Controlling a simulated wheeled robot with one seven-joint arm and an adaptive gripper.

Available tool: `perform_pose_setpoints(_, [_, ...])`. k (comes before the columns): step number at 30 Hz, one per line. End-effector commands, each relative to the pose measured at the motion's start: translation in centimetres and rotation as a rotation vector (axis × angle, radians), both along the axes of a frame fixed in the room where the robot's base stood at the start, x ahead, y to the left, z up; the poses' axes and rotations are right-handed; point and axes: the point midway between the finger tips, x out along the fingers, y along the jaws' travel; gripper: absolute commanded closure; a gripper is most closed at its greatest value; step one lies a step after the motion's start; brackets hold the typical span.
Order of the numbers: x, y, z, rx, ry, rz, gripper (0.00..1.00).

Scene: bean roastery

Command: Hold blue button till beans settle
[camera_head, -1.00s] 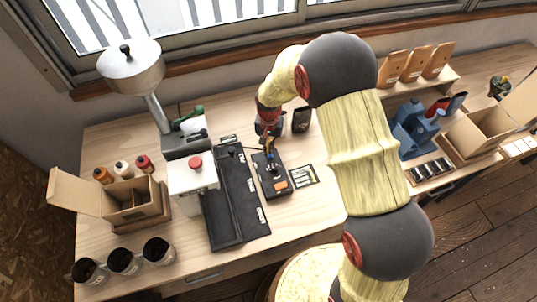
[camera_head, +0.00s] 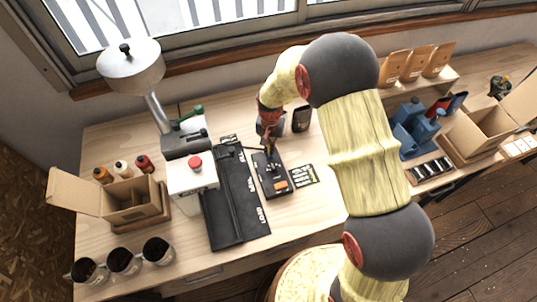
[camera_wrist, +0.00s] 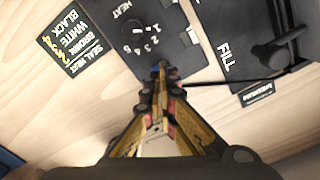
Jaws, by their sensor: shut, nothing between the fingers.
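A black control box (camera_head: 270,176) with an orange switch (camera_head: 281,186) lies mid-table. In the wrist view the box (camera_wrist: 165,25) shows a HEAT dial (camera_wrist: 138,30) with numbers. My gripper (camera_head: 270,153) is shut and empty, pointing down over the box's far end. In the wrist view my gripper tips (camera_wrist: 159,74) meet at the box's edge area. A small bit of blue, apparently the blue button (camera_wrist: 156,69), shows right at the tips and is mostly hidden by them. I cannot tell whether the tips touch or press it. No beans can be made out at the box.
A long black tray (camera_head: 236,205) lies left of the box, beside a white machine with a red knob (camera_head: 195,162) and a metal hopper (camera_head: 131,70). A label card (camera_head: 304,175) lies right. Dark cups (camera_head: 123,261) stand front left. Blue containers (camera_head: 413,130) stand right.

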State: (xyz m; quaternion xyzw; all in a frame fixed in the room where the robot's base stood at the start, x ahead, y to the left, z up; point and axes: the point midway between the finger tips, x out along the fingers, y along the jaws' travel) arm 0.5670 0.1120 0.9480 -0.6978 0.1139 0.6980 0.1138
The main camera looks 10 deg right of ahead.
Motion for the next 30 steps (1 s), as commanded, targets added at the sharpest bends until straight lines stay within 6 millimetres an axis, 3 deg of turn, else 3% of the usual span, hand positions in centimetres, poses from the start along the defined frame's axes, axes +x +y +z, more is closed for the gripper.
perform_pose_setpoints(23, [0.0,0.0,-2.2,0.000,0.000,0.000,1.00])
perform_pose_setpoints(30, [0.0,0.0,-2.1,0.000,0.000,0.000,1.00])
